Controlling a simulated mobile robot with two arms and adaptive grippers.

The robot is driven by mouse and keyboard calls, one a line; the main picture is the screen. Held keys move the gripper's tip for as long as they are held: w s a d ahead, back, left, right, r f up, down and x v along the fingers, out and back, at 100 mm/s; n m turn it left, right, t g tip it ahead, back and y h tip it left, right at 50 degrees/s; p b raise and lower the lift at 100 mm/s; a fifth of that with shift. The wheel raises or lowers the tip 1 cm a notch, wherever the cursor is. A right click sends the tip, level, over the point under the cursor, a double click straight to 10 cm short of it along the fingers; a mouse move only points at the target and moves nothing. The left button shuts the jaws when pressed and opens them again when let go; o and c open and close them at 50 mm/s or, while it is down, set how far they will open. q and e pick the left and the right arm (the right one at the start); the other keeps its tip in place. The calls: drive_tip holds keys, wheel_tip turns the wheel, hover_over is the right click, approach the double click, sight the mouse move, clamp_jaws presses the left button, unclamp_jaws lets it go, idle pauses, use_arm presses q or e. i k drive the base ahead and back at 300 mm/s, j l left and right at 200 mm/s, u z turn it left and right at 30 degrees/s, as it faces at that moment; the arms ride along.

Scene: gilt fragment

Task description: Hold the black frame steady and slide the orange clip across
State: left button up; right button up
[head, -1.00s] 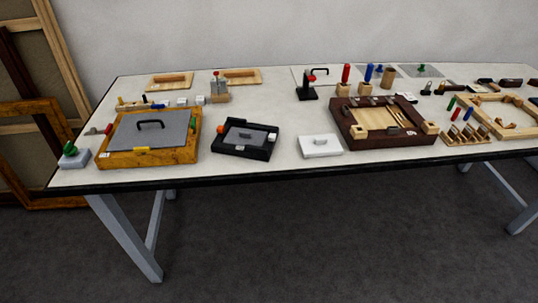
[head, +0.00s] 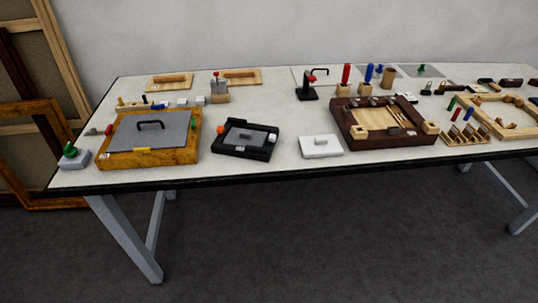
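The black frame (head: 232,153) lies flat on the white table, left of the middle. The orange clip (head: 220,130) is at the frame's far left corner. A white block or clip (head: 271,138) is at the frame's right side. Neither of my grippers shows in the head view.
An orange-brown frame (head: 183,155) with a grey panel stands close on the left. The table's black front edge (head: 300,171) runs just in front.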

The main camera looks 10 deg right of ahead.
sight(221, 129)
drive_tip(key=i+j, duration=0.65)
drive_tip(key=j, duration=0.15)
drive_tip(key=i+z, duration=0.05)
